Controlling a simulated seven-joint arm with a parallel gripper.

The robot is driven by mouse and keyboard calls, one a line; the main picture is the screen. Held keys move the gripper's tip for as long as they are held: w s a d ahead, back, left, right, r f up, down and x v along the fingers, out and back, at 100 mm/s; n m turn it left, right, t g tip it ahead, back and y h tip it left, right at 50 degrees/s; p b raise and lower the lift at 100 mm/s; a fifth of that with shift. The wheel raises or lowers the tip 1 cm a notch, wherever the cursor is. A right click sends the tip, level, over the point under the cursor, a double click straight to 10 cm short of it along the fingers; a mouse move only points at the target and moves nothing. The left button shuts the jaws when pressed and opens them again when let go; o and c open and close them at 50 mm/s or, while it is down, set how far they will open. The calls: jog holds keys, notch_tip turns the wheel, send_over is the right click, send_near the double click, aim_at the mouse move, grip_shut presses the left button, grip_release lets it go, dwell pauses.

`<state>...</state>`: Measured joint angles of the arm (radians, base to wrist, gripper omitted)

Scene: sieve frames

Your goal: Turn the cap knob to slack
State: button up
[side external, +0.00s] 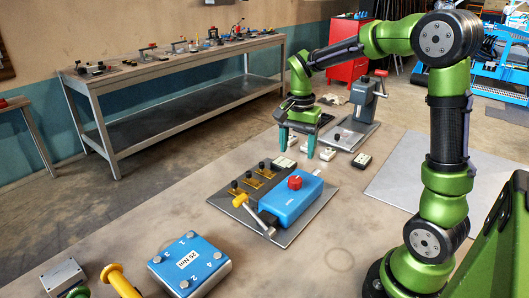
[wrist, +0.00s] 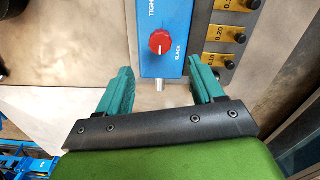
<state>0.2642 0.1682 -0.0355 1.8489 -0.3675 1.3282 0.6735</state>
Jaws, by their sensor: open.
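The red cap knob (side external: 295,182) sits on top of a blue box (side external: 288,204) fixed to a grey plate. In the wrist view the red knob (wrist: 161,42) lies near the box's end, between the words TIGHT and SLACK. A small pale mark shows on the knob; its exact heading is hard to tell. My gripper (side external: 297,143) is open and empty, above the bench beyond the box in the side view. In the wrist view its teal fingers (wrist: 161,76) stand wide apart, short of the knob and not touching it.
A yellow-handled lever (side external: 240,201) is at the plate's near end. Small blocks and a grey press (side external: 363,98) stand near my gripper. A blue torque block (side external: 190,264) is at the front.

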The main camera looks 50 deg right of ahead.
aim_at(295, 179)
notch_tip(295, 179, down, 10)
jog(key=shift+f, duration=0.1)
dwell(0.4)
jog(key=c, duration=1.1)
jog(key=shift+o, duration=0.2)
